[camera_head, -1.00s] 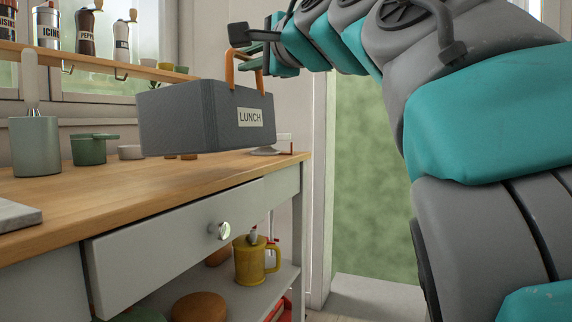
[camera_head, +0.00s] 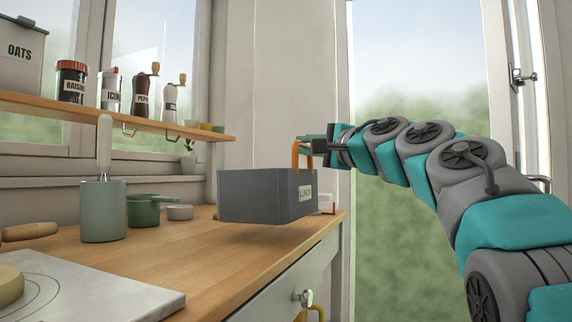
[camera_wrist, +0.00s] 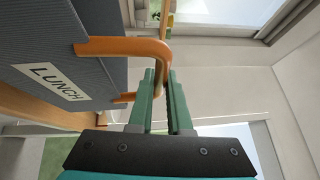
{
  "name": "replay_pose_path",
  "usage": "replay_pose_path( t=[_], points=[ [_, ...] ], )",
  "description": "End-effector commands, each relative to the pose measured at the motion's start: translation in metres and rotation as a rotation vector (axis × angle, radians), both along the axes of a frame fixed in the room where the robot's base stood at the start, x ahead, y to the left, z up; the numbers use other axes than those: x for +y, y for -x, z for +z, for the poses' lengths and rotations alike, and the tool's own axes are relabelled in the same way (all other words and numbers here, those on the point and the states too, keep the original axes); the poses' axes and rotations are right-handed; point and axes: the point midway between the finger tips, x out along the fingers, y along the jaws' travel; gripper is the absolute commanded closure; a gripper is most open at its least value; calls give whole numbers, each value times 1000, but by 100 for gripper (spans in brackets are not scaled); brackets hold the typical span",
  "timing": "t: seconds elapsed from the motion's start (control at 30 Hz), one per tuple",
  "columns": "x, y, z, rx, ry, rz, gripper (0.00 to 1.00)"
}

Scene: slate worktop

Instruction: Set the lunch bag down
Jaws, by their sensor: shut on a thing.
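The lunch bag (camera_head: 255,198) is a dark grey box with a white "LUNCH" label and an orange handle (camera_head: 296,156). It is level, low over the right end of the wooden worktop (camera_head: 190,258). My gripper (camera_head: 304,144) is above the bag's right side, shut on the handle. In the wrist view, the green fingers of my gripper (camera_wrist: 163,78) close around the orange handle (camera_wrist: 125,46), and the bag (camera_wrist: 65,65) is at left, partly out of frame.
A grey-green crock (camera_head: 103,212), a green cup (camera_head: 143,211) and a small bowl (camera_head: 180,212) stand left of the bag. A marble board (camera_head: 120,292) lies at front left. A shelf (camera_head: 60,108) with jars runs above. Wood in front of the bag is clear.

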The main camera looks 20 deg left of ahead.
Motion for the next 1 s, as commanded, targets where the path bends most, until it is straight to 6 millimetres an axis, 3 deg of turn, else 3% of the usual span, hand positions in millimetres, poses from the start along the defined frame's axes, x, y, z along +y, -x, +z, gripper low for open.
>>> replay_pose_path(
  t=[0.13, 0.3, 0.57, 1.0],
  points=[
    [24, -19, 1, -1, 0, 6, 100],
    [39, -33, -2, -1, -1, 3, 100],
    [48, -42, -4, -2, 0, 2, 100],
    [49, -42, -39, 1, -1, 4, 100]
  ],
)
